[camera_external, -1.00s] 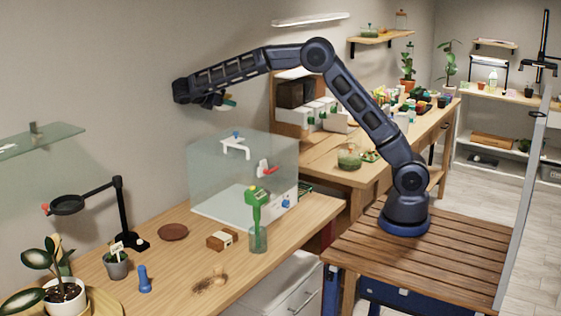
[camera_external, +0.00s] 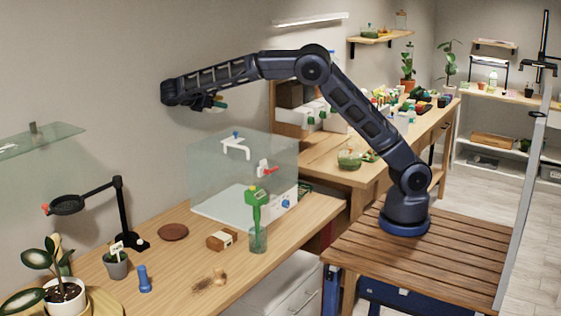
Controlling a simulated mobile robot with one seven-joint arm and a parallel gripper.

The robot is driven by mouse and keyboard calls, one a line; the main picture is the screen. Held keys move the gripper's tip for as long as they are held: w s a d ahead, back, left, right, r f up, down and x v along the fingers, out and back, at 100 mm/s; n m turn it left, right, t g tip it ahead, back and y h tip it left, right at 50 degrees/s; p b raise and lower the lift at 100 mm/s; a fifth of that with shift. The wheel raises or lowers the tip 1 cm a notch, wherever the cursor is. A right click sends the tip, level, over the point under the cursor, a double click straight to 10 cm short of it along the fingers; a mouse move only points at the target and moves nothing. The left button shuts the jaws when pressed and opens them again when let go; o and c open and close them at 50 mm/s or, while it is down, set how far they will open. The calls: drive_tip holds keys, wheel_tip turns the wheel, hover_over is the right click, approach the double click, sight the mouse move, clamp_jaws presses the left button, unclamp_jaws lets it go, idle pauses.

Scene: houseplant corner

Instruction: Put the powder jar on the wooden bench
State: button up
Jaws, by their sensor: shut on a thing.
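My gripper (camera_external: 207,102) is high up near the wall, above the glass box. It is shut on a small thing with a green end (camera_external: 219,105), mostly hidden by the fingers. This may be the powder jar, but it is too small to tell. A long wood-topped bench (camera_external: 190,262) runs along the wall at lower left, below the gripper. A slatted wooden surface (camera_external: 420,262) lies under my arm's base at the right. I cannot tell which of these two is the wooden bench.
The slatted surface is mostly clear.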

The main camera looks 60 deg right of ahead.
drive_tip(key=shift+s+a+n+t, duration=0.5)
drive_tip(key=shift+a+n+t, duration=0.4)
drive_tip(key=shift+a, duration=0.95)
drive_tip(key=n+t+y, duration=1.4)
drive_tip(key=n+y, duration=0.2)
drive_tip(key=n, duration=0.5)
hover_over(190, 257)
wheel_tip(190, 257, down, 17)
drive_tip(key=f, duration=1.9)
drive_tip(key=shift+a+f, duration=0.2)
drive_tip(key=shift+f, duration=0.1)
drive_tip(key=shift+f, duration=0.15)
drive_tip(key=o, duration=1.2)
